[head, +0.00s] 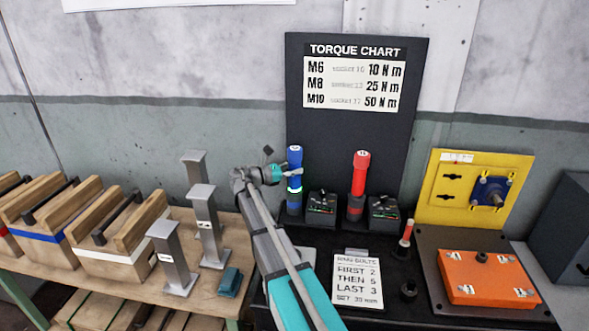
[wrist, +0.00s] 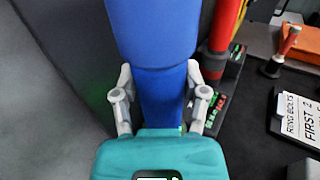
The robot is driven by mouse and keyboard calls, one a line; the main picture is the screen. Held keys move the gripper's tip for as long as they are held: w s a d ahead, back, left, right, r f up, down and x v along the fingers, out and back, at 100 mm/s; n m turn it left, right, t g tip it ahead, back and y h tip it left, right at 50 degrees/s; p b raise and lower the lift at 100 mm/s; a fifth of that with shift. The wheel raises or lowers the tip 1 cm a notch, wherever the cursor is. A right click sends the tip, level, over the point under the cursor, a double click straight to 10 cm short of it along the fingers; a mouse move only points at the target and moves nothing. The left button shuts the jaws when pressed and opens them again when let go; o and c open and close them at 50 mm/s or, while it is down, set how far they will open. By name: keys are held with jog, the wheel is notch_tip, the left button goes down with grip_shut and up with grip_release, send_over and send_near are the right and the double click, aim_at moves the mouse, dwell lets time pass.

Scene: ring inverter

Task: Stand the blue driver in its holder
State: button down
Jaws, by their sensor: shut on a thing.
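The blue driver (head: 294,157) is upright at the back of the black bench, left of the red driver, with a lit green band around its lower part. My gripper (head: 287,174) reaches it from the left and is shut around its body. In the wrist view the blue driver (wrist: 152,40) fills the top middle, with my gripper's fingers (wrist: 160,98) on both sides of it. A dark blue base (head: 293,209), which looks like its holder, is at its lower end. I cannot tell whether the driver is fully seated in it.
The red driver (head: 361,170) stands to the right, with black display units (head: 322,204) beside the drivers. The torque chart board (head: 357,125) rises close behind. A ring bolts card (head: 357,278) and an orange box (head: 487,277) are nearer and right.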

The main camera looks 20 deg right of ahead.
jog(key=shift+c, duration=0.2)
grip_release()
dwell(0.3)
notch_tip(320, 180, up, 17)
jog(key=p, duration=1.6)
jog(key=shift+f+p, duration=0.1)
jog(key=shift+p, duration=0.3)
